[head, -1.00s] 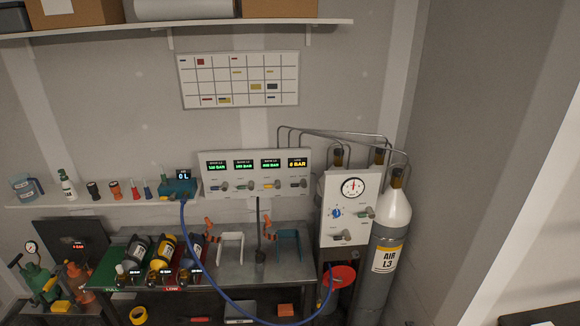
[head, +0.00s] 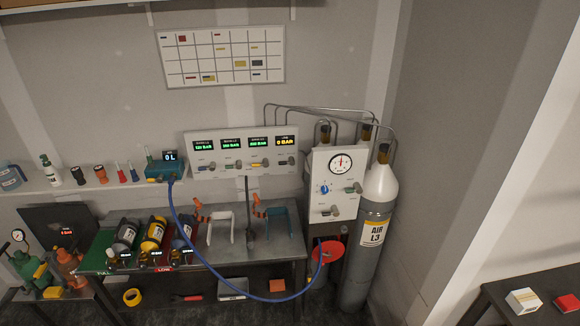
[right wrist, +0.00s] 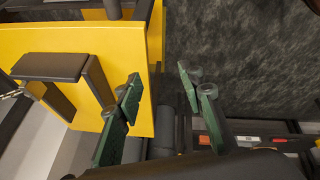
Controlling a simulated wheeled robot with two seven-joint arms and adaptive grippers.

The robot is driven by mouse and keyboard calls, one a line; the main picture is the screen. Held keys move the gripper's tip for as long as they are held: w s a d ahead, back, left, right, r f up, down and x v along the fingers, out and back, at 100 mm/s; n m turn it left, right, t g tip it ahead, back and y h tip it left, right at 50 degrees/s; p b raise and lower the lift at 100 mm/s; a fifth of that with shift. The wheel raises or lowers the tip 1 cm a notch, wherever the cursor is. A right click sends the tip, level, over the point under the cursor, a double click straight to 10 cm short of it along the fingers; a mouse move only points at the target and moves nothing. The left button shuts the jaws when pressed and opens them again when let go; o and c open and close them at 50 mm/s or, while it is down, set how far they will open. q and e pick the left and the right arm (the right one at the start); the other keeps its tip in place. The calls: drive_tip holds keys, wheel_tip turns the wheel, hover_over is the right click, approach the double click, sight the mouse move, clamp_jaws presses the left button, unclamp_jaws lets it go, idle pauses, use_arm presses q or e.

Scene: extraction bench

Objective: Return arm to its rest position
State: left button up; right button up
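Neither of my arms shows in the head view. My right gripper (right wrist: 160,80) shows in the right wrist view, with its two green fingers apart and nothing between them. A yellow panel (right wrist: 80,65) with a dark bracket-like handle (right wrist: 60,68) is on the left of that view, beside and behind the left finger. I cannot tell what the panel belongs to, or whether the finger touches it. My left gripper is not in view.
The steel bench (head: 270,248) holds several small cylinders and stands. Behind it is a gauge panel (head: 243,150). A grey air cylinder (head: 367,255) stands at its right, with a blue hose (head: 215,273) looping in front. A dark table (head: 500,297) is at lower right.

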drive_tip(key=s+a+f+m+g, duration=0.1)
drive_tip(key=s+f+g, duration=0.15)
drive_tip(key=s, duration=0.55)
drive_tip(key=s+f+m+g, duration=0.15)
drive_tip(key=s+f, duration=0.25)
drive_tip(key=s, duration=0.4)
wheel_tip(320, 180, down, 22)
drive_tip(key=s+b, duration=0.2)
drive_tip(key=b, duration=2)
drive_tip(key=shift+a, duration=0.15)
drive_tip(key=shift+r, duration=0.15)
